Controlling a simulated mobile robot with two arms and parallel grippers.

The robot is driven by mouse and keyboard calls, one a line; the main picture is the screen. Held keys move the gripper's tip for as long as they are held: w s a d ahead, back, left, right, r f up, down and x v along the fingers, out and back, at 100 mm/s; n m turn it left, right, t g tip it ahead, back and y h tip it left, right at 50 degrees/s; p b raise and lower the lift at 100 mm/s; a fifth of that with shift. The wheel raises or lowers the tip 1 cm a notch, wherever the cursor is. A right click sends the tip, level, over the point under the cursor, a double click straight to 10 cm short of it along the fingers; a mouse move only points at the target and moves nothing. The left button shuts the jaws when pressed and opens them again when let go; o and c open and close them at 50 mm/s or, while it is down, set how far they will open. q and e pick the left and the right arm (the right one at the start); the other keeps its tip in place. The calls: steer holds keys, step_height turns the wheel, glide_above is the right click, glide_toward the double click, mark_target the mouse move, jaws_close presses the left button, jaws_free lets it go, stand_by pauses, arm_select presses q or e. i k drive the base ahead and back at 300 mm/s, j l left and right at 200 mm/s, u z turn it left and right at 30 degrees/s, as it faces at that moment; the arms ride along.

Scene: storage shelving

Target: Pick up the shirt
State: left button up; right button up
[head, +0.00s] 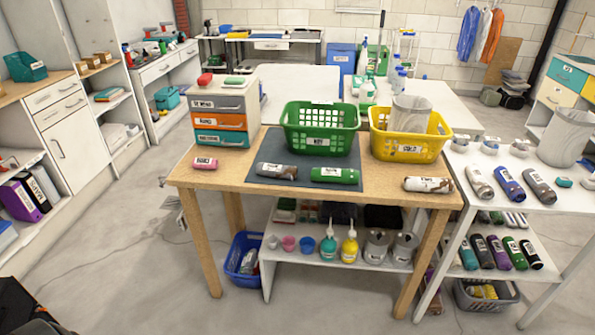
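Several rolled cloth-like bundles with labels lie on the wooden table; I cannot tell for sure which is the shirt. A grey-and-white roll (276,171) and a green roll (335,175) lie on the dark mat (300,184). A white-and-brown roll (428,184) lies at the table's right, and a small pink roll (205,163) at its left. Blue (467,35) and orange (491,38) garments hang on the back wall. Neither gripper shows. A dark shape at the bottom left corner may be part of my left arm.
A green basket (320,142) and a yellow basket (405,146) stand at the back of the wooden table (232,172), beside a drawer unit (222,118). A white shelf table (488,160) with more rolls stands close on the right. The floor (130,240) at left is mostly clear.

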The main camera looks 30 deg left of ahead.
mark_target(429, 184)
steer(key=l+u, duration=0.1)
steer(key=u, duration=0.4)
steer(key=i+l+u, duration=0.25)
steer(key=l, duration=0.3)
steer(key=l+u, duration=0.25)
steer(key=l, duration=0.25)
steer(key=l+u, duration=0.25)
steer(key=l, duration=0.35)
steer(key=i, duration=0.05)
